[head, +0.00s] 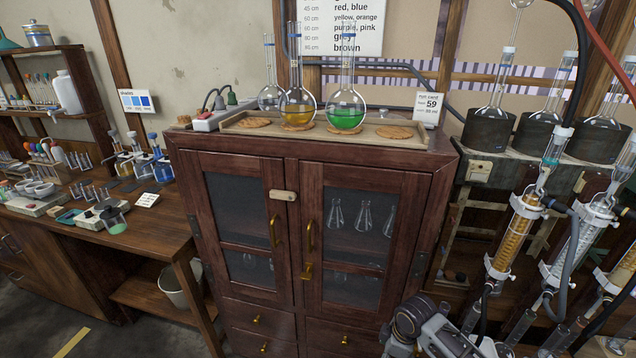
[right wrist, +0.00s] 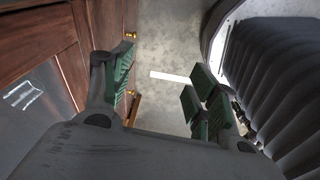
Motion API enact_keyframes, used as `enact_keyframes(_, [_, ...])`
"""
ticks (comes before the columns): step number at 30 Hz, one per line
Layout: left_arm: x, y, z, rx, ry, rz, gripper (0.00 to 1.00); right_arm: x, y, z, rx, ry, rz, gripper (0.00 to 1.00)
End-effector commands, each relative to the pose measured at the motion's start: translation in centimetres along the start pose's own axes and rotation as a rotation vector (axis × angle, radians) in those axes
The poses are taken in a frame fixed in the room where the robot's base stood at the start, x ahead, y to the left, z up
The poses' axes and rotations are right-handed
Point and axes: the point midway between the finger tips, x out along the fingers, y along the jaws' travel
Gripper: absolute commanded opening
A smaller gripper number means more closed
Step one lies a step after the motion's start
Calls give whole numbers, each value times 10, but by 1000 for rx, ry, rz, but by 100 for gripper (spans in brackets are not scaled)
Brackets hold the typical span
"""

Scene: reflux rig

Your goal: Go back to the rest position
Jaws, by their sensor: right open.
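My right gripper (right wrist: 163,95) is open and empty in the right wrist view, with its green-padded fingers apart over the grey floor. A wooden cabinet front (right wrist: 48,60) with brass knobs is close on its left side. In the head view, part of my right arm shows at the bottom, in front of the cabinet (head: 293,175); its gripper fingers cannot be made out there. My left gripper is not in view.
On the cabinet top, a tray (head: 240,131) carries cork rings and flasks, including one with orange liquid (head: 298,106) and one with green (head: 345,112). Glass condensers (head: 518,235) stand at the right, near my arm. A workbench (head: 110,240) with racks is at the left.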

Motion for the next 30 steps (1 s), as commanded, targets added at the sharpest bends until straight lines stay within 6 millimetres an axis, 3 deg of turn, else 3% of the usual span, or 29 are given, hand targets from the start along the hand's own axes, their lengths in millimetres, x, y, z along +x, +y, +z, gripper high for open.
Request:
enact_keyframes(6, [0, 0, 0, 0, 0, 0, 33, -8, -34, -16, 112, 49, 20, 59])
enact_keyframes(16, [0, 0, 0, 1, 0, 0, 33, -29, -69, -20, 325, 104, 61, 59])
enact_keyframes(30, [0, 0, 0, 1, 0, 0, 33, -68, -102, 13, 702, 135, 137, 59])
